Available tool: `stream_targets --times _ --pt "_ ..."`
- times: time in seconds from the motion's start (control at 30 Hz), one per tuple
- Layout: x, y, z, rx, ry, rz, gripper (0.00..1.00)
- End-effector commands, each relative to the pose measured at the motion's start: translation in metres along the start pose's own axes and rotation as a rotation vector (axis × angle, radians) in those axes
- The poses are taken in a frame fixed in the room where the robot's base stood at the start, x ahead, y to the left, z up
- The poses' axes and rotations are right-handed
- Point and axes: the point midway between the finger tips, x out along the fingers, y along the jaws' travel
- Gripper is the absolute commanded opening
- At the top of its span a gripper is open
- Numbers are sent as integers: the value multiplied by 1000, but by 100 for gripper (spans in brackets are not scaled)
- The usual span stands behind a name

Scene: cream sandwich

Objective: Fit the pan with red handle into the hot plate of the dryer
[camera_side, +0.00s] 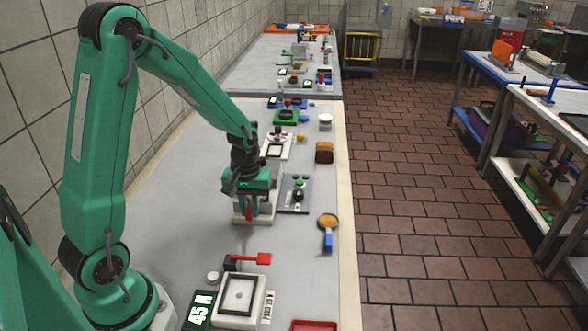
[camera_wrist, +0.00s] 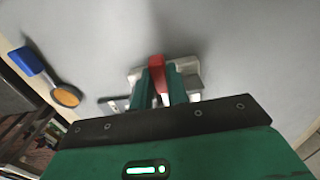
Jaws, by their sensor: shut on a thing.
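My gripper (camera_side: 249,212) is over the grey bench, its fingers shut on a red handle (camera_side: 249,209). In the wrist view, the red handle (camera_wrist: 156,62) sits between the two green fingers (camera_wrist: 158,88). The pan body cannot be made out. A pale block-like unit (camera_side: 240,214) stands just behind and under the gripper, largely hidden by it; whether the handle touches it is unclear. Nearer the camera is a white unit (camera_side: 222,318) with a dark-framed square plate (camera_side: 239,294). I cannot tell which unit is the dryer.
A red paddle-shaped piece with a black block (camera_side: 232,263) lies behind the near white unit. A green-lit display (camera_side: 199,310) stands left of it. A blue-handled round tool (camera_side: 328,232) lies near the right bench edge. A grey control panel (camera_side: 295,194) is right of my gripper.

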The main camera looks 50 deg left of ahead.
Motion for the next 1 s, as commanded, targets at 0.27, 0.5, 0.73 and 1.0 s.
stream_targets --times 0.27,0.5,0.73,1.0 --pt "5 0 0 0 -1 -1 0" --pt "8 0 0 0 -1 0 27" --pt "8 0 0 0 0 0 41" --pt "4 0 0 0 1 1 41"
